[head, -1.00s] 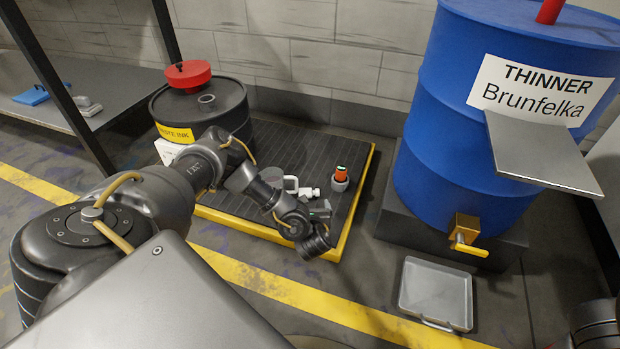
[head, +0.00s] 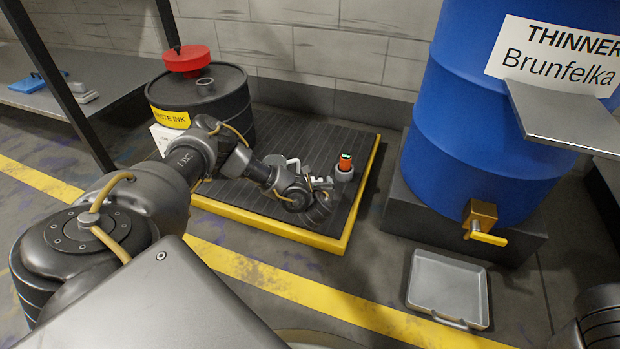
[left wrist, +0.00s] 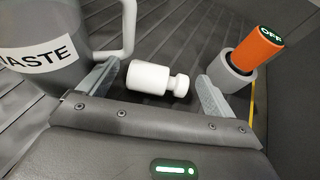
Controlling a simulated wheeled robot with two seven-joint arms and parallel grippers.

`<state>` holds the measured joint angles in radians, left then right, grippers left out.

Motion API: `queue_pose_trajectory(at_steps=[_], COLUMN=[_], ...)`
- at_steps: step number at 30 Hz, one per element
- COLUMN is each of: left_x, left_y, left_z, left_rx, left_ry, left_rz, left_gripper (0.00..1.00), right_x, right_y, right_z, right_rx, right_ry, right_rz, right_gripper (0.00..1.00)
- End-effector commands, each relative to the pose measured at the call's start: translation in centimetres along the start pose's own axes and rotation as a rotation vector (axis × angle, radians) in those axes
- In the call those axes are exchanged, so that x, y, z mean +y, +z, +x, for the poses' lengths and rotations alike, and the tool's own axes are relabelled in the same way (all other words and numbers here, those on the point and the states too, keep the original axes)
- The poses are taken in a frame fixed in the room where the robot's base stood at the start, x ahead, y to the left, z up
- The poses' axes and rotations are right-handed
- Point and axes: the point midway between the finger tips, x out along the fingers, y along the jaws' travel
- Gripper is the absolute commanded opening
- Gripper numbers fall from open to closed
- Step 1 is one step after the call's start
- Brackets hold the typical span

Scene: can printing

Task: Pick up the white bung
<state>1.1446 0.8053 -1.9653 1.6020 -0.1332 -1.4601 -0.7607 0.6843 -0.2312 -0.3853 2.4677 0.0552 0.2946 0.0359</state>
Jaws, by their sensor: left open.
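The white bung (left wrist: 158,80) lies on its side on the dark ribbed deck in the left wrist view, its narrower knob end toward the right. My left gripper (left wrist: 158,71) is open, with one finger on each side of the bung. I cannot tell whether either finger touches it. In the head view my left gripper (head: 322,196) is low over the yellow-edged platform (head: 345,225), and only a small white part of the bung (head: 319,183) shows behind it. My right gripper is not in view.
A grey jug marked WASTE (left wrist: 45,40) stands close beside the left finger. An orange OFF-marked piece in a grey holder (left wrist: 236,70) stands close to the right finger. A waste ink drum (head: 225,105) is behind left; a blue thinner drum (head: 460,150) and tray (head: 448,285) are right.

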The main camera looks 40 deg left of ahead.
Motion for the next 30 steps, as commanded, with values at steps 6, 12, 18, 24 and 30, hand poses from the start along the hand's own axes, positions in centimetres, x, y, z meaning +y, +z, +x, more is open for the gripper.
queue_pose_trajectory(at_steps=[6, 12, 18, 24, 30], left_x=[0.14, 0.11, 0.09, 0.07, 0.07], left_y=[-0.09, 0.03, 0.01, 0.01, 0.07], left_z=[1.61, 1.55, 1.53, 1.52, 1.49], left_rx=[0.0, 0.0, 0.001, 0.0, 0.001], left_ry=[0.002, 0.001, 0.001, 0.001, 0.001], left_rz=[0.0, 0.001, 0.001, 0.001, 0.0], left_gripper=[0.91, 0.91, 0.65, 0.4, 0.4], right_x=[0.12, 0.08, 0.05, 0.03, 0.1], right_y=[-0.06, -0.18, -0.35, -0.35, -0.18], right_z=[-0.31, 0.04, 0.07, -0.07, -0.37], right_rx=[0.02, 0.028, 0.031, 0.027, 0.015], right_ry=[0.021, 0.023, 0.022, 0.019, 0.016], right_rz=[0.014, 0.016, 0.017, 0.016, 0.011], right_gripper=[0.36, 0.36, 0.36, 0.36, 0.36])
